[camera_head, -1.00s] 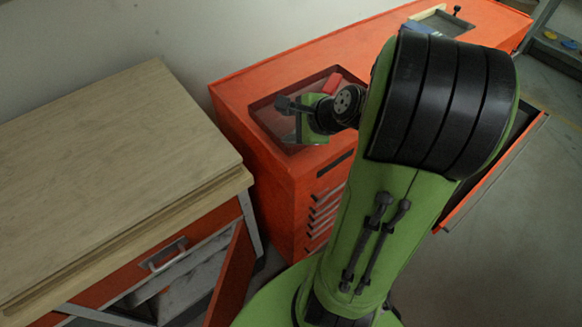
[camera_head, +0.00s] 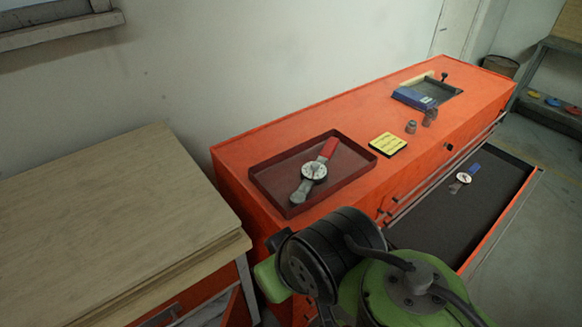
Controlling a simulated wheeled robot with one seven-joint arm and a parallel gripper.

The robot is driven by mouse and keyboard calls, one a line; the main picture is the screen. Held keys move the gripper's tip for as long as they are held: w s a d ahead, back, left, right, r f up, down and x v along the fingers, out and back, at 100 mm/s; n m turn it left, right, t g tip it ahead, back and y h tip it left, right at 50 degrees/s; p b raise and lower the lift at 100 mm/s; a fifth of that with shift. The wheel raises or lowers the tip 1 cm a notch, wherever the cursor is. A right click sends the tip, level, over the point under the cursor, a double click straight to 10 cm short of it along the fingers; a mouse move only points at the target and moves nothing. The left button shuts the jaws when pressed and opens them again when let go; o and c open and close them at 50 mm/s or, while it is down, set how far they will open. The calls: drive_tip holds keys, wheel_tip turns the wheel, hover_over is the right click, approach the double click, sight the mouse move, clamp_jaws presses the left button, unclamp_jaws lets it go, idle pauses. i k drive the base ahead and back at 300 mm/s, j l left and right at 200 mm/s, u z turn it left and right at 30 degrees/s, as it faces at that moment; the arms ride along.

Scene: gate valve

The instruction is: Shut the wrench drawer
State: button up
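The wrench drawer (camera_head: 428,217) stands pulled out from the front of the orange cabinet (camera_head: 300,122), at the right of the head view. Its dark floor and orange front edge show, and its near left part is hidden behind my arm. A dial wrench with a blue handle (camera_head: 464,178) lies inside it. My arm is folded low at the bottom centre, in front of the cabinet and left of the open drawer. My gripper's fingers do not show, so I cannot see whether they touch anything.
A dark red tray (camera_head: 262,177) on the cabinet top holds a red-handled dial wrench (camera_head: 314,170). A yellow note (camera_head: 387,145), a small grey weight (camera_head: 411,127) and a blue device (camera_head: 413,98) stand nearby. A wooden workbench (camera_head: 100,215) is at left. Floor is clear right of the drawer.

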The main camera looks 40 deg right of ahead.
sight(452, 228)
drive_tip(key=k+l+z, duration=0.3)
drive_tip(key=l+z, duration=0.2)
drive_tip(key=k+l+z, duration=0.15)
drive_tip(key=l+z, duration=0.3)
drive_tip(key=l, duration=0.3)
drive_tip(key=l+z, duration=0.5)
drive_tip(key=l, duration=0.25)
drive_tip(key=l+z, duration=0.45)
drive_tip(key=l, duration=0.3)
drive_tip(key=i+j+u, duration=0.15)
drive_tip(key=u, duration=0.25)
drive_tip(key=i+j+u, duration=0.15)
drive_tip(key=u, duration=0.25)
drive_tip(key=i+j+u, duration=0.1)
drive_tip(key=u, duration=0.3)
drive_tip(key=i, duration=0.1)
